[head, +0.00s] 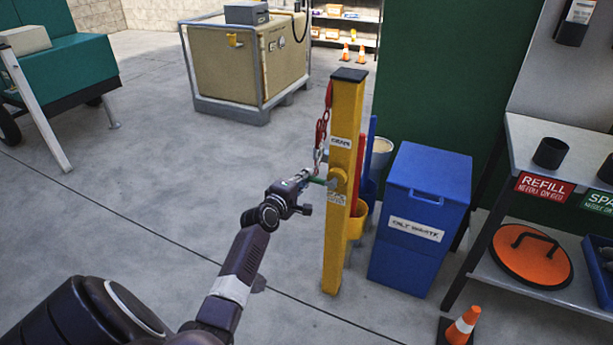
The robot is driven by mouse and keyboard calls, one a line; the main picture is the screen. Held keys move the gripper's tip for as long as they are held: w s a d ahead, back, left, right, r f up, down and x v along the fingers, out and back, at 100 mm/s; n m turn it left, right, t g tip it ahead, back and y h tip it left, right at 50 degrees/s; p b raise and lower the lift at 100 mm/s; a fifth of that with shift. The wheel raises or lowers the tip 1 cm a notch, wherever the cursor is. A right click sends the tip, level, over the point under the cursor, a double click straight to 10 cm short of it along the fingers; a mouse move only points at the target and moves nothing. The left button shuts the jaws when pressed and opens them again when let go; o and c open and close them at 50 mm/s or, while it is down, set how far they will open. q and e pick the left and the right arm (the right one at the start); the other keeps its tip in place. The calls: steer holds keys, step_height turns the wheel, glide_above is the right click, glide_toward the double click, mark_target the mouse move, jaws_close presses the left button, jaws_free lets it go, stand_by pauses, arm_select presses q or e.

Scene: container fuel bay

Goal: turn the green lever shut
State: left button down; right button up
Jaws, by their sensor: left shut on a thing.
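The green lever (319,181) sticks out to the left from a yellow post (340,215), a little above the post's mid-height. It looks roughly level. My left gripper (304,177) reaches in from the lower left and is shut on the lever, partly hiding it. The lever's root meets a brass-coloured fitting (337,177) on the post. My right gripper is not in view.
An orange cone (463,325) and a shelf (560,140) are at right. A caged tank (245,65) stands behind. The floor left of the post is clear.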

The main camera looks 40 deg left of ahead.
arm_select(q)
steer(key=shift+f, duration=0.15)
stand_by(0.3)
steer(key=c, duration=1.9)
jaws_free()
steer(key=shift+c, duration=0.2)
steer(key=v, duration=1.2)
